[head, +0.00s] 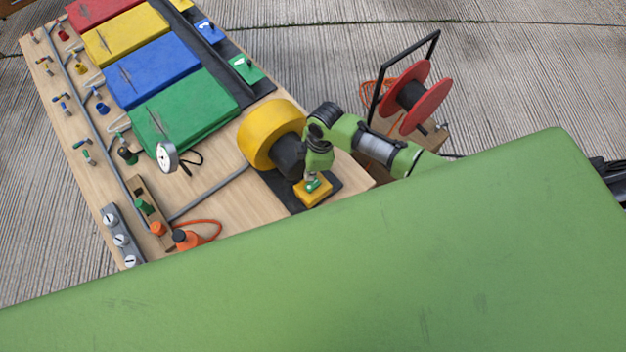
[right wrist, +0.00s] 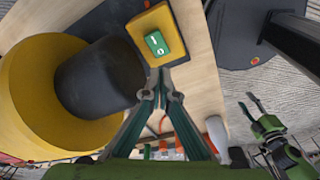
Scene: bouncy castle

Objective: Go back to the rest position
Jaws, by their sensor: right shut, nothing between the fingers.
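My right gripper (head: 313,184) hangs from its green arm over a yellow switch box (head: 318,195) at the table's near right edge. In the right wrist view its fingers (right wrist: 162,82) are shut together with nothing between them. Their tips are just beside the box's green rocker switch (right wrist: 157,43), which is marked 1 and 0; I cannot tell whether they touch. My left gripper (right wrist: 249,104) shows only in the right wrist view, at the right, with its two fingers spread and empty.
A red reel (head: 427,97) with a black frame stands right of the table. Floor beyond is clear.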

